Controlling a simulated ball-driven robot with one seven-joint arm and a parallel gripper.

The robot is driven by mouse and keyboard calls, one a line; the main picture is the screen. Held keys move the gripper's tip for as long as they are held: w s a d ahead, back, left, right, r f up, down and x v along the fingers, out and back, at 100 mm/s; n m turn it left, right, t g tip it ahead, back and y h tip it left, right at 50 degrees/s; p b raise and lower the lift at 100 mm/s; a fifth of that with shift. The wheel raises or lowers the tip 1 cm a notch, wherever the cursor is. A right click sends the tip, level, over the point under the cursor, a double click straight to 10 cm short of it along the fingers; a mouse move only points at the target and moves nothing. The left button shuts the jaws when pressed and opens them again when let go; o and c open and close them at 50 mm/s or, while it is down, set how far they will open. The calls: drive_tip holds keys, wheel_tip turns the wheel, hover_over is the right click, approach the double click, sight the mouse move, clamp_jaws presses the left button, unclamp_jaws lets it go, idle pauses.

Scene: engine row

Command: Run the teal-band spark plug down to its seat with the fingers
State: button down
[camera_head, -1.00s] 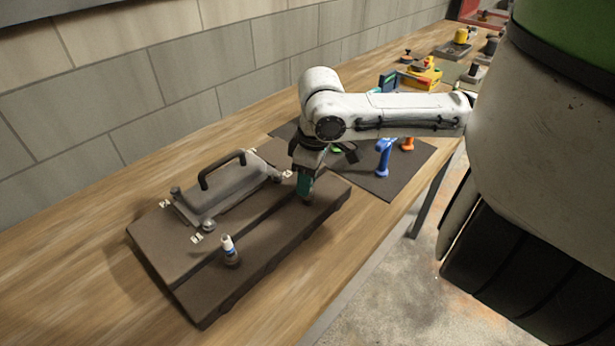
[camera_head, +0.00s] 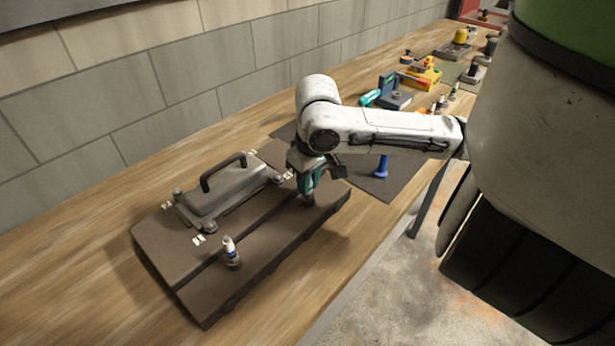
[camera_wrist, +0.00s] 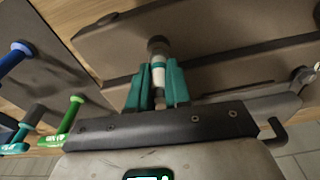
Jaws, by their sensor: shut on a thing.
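The teal-band spark plug (camera_wrist: 158,62) is upright between my teal fingers in the wrist view, with a white body and a teal band. Its far end is at a dark round well in the brown engine block (camera_head: 255,262). How deep it sits cannot be told. My gripper (camera_head: 308,190) is shut on this plug at the right end of the block; it also shows in the wrist view (camera_wrist: 157,88). In the head view the fingers mostly hide the plug.
A white plug with a blue band (camera_head: 230,248) stands at the block's near left. A grey cover (camera_head: 225,190) with a black handle lies along the block's back. A dark mat (camera_head: 372,188) with a blue tool (camera_head: 383,167) lies to the right. Bare bench is in front-left.

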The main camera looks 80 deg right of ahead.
drive_tip(key=m+p, duration=0.1)
drive_tip(key=m, duration=0.2)
drive_tip(key=m+p, duration=0.2)
drive_tip(key=m, duration=0.2)
drive_tip(key=shift+r+g+h, duration=0.15)
drive_tip(key=shift+g+h, duration=0.15)
drive_tip(key=shift+g, duration=0.1)
drive_tip(key=m+p, duration=0.1)
drive_tip(key=m, duration=0.2)
drive_tip(key=shift+s+f+m+g+p, duration=0.1)
drive_tip(key=shift+f+m+g+p, duration=0.15)
drive_tip(key=shift+m, duration=0.55)
drive_tip(key=c, duration=1)
unclamp_jaws()
drive_tip(key=shift+r, duration=0.1)
